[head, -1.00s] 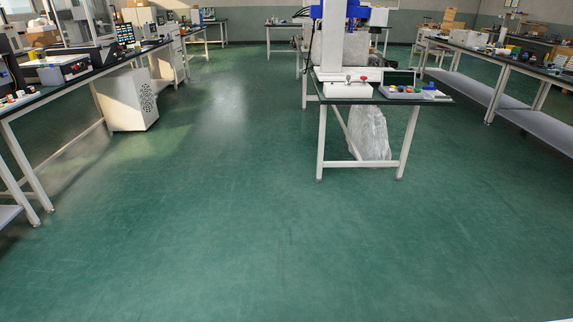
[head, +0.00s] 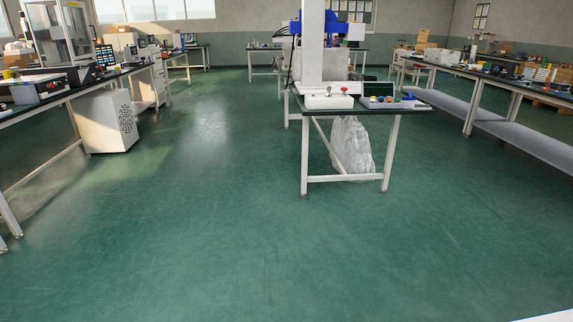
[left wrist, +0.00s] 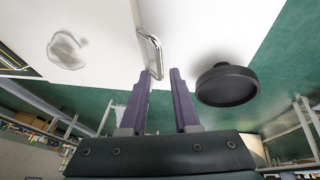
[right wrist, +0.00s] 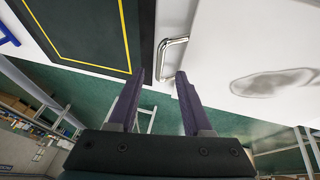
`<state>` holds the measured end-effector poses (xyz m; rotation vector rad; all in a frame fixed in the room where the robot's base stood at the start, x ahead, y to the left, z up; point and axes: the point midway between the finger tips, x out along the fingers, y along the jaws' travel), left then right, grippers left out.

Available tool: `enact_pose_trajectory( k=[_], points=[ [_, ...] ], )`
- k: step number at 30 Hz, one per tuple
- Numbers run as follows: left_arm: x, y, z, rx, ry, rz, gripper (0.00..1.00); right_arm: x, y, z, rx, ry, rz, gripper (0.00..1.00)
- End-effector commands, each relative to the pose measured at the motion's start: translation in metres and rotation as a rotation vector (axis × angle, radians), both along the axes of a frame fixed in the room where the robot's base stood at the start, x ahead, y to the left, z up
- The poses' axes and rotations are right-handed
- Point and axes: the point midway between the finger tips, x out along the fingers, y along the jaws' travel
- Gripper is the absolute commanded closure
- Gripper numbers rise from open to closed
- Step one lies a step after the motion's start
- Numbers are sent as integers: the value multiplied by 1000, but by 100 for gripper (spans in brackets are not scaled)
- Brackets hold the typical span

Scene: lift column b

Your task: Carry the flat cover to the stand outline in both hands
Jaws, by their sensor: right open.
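A white flat panel with a grey smudge, which looks like the cover, shows in the left wrist view (left wrist: 100,62) and the right wrist view (right wrist: 235,40). A bent silver handle (left wrist: 152,52) stands at one end of it, another silver handle (right wrist: 164,58) at the other. My left gripper (left wrist: 161,74) is open with its fingertips close to its handle. My right gripper (right wrist: 164,78) is open with its fingertips by the other handle. A dark mat with a yellow outline (right wrist: 128,30) lies beyond the right handle. Neither gripper shows in the head view.
A black round object (left wrist: 227,86) stands beside my left gripper. A blue mark or part (right wrist: 8,38) is at the right wrist view's edge. In the head view, a white corner (head: 548,317) is at bottom right. Green floor is open ahead, with benches (head: 345,110) around it.

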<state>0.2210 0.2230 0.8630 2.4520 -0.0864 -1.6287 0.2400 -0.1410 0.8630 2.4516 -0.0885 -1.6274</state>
Motion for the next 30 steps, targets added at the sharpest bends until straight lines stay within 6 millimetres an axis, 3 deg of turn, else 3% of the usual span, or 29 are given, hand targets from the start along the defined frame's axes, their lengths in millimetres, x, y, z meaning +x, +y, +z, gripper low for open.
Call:
enact_pose_trajectory(
  k=[9, 23, 30],
  points=[
    [20, -9, -45, -1, 0, 0, 70, 20, -8, -45, 0, 1, 0, 50],
    [24, -11, -57, 0, 0, -3, 70, 24, -10, -57, 1, 0, -2, 50],
    [24, -10, -57, 0, 0, -3, 94, 24, -10, -57, 2, 1, -2, 74]
  ],
)
